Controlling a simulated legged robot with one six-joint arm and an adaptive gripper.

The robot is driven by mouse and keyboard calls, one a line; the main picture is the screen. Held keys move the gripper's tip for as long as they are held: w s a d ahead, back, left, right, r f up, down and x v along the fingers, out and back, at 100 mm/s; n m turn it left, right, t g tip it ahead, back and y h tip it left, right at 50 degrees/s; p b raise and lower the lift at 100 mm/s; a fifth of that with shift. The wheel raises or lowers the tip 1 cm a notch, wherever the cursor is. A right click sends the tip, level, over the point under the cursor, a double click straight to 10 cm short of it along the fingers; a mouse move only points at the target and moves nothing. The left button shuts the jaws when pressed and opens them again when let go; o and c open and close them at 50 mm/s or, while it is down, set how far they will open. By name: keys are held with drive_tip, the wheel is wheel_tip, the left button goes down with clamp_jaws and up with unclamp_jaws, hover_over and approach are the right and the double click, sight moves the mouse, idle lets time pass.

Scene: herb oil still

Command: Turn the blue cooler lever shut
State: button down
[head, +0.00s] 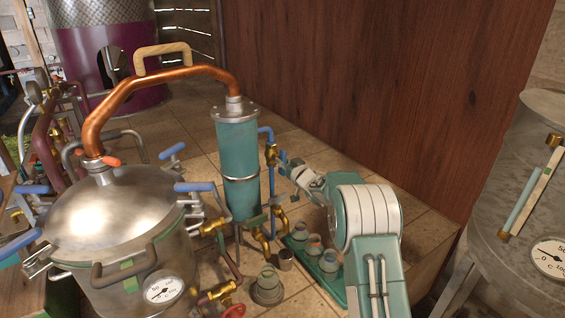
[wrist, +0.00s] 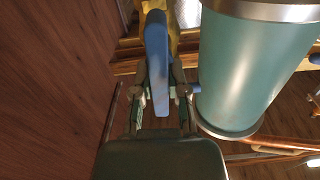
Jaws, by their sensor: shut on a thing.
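The blue cooler lever (wrist: 157,55) lies between the two fingers of my gripper (wrist: 160,93) in the wrist view, and the gripper is shut on it. The lever's brass valve (wrist: 183,14) shows behind it. The teal cylindrical cooler (wrist: 252,70) stands just to the right there. In the head view the teal cooler (head: 238,160) stands upright, with a blue pipe (head: 271,175) and a brass valve (head: 271,155) on its right side. My gripper (head: 288,164) reaches this valve from the right. It hides most of the lever in the head view.
A steel pot (head: 120,225) with blue clamps stands left, joined to the cooler by a copper pipe (head: 150,80). A green tray (head: 298,240) of small jars sits below my arm. A brown wooden wall (head: 380,90) rises behind. A metal tank (head: 520,190) stands right.

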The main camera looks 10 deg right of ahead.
drive_tip(key=m, duration=0.4)
drive_tip(key=shift+d, duration=0.2)
drive_tip(key=m, duration=0.4)
drive_tip(key=shift+w+d+f+m, duration=0.1)
drive_tip(key=shift+m, duration=0.3)
drive_tip(key=m, duration=0.4)
drive_tip(key=shift+d+f, duration=0.1)
drive_tip(key=shift+f, duration=0.05)
drive_tip(key=shift+f+m, duration=0.15)
drive_tip(key=shift+m, duration=1)
drive_tip(key=shift+f+m, duration=0.1)
drive_tip(key=shift+m, duration=1.05)
drive_tip(key=shift+d, duration=0.1)
drive_tip(key=shift+f, duration=0.1)
drive_tip(key=c, duration=0.6)
unclamp_jaws()
drive_tip(key=shift+w, duration=0.1)
drive_tip(key=shift+c, duration=0.2)
